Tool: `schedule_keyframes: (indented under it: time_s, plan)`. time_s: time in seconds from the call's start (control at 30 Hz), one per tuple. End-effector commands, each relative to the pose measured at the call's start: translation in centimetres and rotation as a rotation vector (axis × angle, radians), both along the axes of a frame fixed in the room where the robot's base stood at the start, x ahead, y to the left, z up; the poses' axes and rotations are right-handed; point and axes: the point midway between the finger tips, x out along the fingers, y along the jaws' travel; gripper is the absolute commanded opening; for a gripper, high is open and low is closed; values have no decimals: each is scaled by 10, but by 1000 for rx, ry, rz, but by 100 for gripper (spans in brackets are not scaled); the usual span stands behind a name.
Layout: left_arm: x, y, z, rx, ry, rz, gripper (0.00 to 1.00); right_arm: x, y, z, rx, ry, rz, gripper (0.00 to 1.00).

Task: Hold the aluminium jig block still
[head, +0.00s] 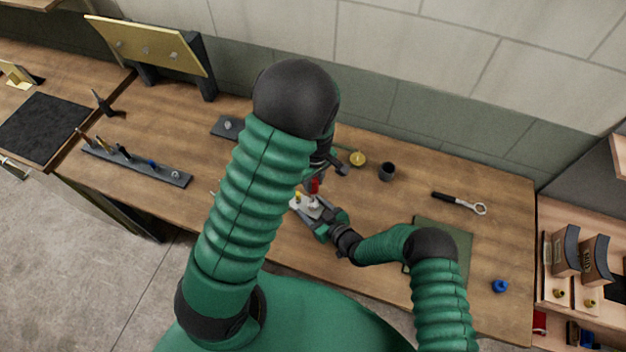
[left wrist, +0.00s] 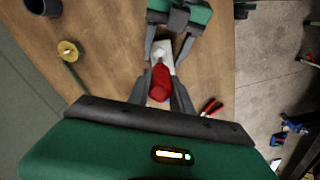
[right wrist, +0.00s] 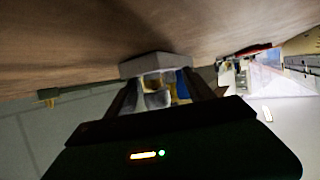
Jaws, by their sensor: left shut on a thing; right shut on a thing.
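The aluminium jig block (head: 304,204) is a small pale grey piece near the middle of the bench. It also shows in the left wrist view (left wrist: 163,47) and in the right wrist view (right wrist: 155,66). My right gripper (head: 322,216) is shut on it from the lower right. A red piece (left wrist: 160,84) sits between the fingers of my left gripper (left wrist: 162,92), which is shut on it just beside the block. In the head view the red piece (head: 314,186) is above the block. A small yellow part (head: 297,197) shows at the block. My left arm hides some of the bench.
A dark cup (head: 387,171) and a yellow round item (head: 357,159) stand behind. A ratchet wrench (head: 460,203), a green mat (head: 456,238) and a blue item (head: 500,286) lie right. A tool rail (head: 135,166) and a panel stand (head: 150,45) are left.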

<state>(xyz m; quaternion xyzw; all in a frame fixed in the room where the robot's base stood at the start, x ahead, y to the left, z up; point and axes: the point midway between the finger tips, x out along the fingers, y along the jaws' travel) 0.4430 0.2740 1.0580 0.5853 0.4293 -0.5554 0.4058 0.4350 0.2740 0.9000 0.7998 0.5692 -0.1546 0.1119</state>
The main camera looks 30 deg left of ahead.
Motion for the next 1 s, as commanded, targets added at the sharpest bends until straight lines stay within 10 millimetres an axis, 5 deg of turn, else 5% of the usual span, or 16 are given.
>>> schedule_keyframes:
  time_s: [0.03, 0.9, 1.0]
  plan:
    - [0, 0, -2, 0, 0, 0, 0, -6, -6, -11, -22, 19, 0, 0]
    - [0, 0, -18, 0, -1, 0, 0, -6, -6, -11, -22, 19, 0, 0]
    - [0, 1, -17, -2, -2, -158, 0, -6, -6, -11, -22, 19, 0, 0]
